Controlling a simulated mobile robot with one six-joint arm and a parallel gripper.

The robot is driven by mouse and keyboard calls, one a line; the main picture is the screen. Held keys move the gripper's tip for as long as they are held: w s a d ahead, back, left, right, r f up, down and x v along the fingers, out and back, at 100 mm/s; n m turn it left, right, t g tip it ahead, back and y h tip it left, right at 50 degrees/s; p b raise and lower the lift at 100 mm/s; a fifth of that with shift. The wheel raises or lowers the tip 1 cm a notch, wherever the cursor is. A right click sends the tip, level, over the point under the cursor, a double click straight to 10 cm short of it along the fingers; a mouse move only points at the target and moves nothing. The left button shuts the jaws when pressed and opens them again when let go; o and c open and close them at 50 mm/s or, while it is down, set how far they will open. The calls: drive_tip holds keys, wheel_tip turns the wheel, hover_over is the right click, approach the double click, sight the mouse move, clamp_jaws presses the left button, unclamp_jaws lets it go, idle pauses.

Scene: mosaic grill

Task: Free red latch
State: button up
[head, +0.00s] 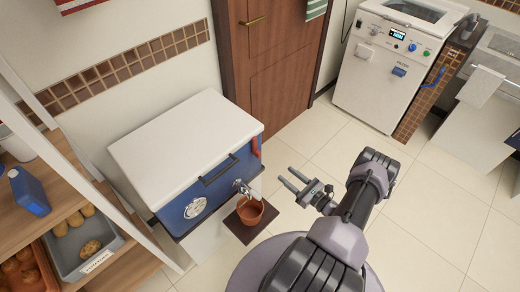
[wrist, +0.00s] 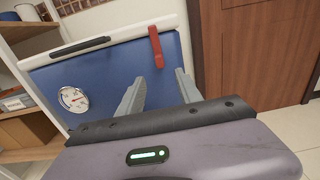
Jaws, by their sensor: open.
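The red latch (head: 256,146) is on the front right edge of a blue cooler box (head: 183,204) with a white lid (head: 185,135). In the wrist view the red latch (wrist: 156,47) stands nearly upright, running from the lid edge down over the blue front. My gripper (head: 286,179) is open and empty, in front of the box and to the right of the latch in the head view. In the wrist view its two fingers (wrist: 160,88) point at the box front, below the latch and apart from it.
A tap (head: 243,187) juts from the box front above a brown pot (head: 250,210) on a dark mat. Shelves with potatoes (head: 91,249) and a blue bottle (head: 28,190) stand at left. A wooden door (head: 277,70) is behind. The tiled floor at right is clear.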

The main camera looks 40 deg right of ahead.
sight(260, 155)
drive_tip(key=w+b, duration=0.1)
drive_tip(key=w, duration=0.4)
drive_tip(key=w+a, duration=0.1)
drive_tip(key=w, duration=0.4)
drive_tip(key=w+b, duration=0.1)
drive_tip(key=w, duration=0.4)
drive_tip(key=shift+a+b, duration=0.2)
drive_tip(key=shift+b, duration=0.1)
clamp_jaws()
drive_tip(key=shift+f, duration=0.1)
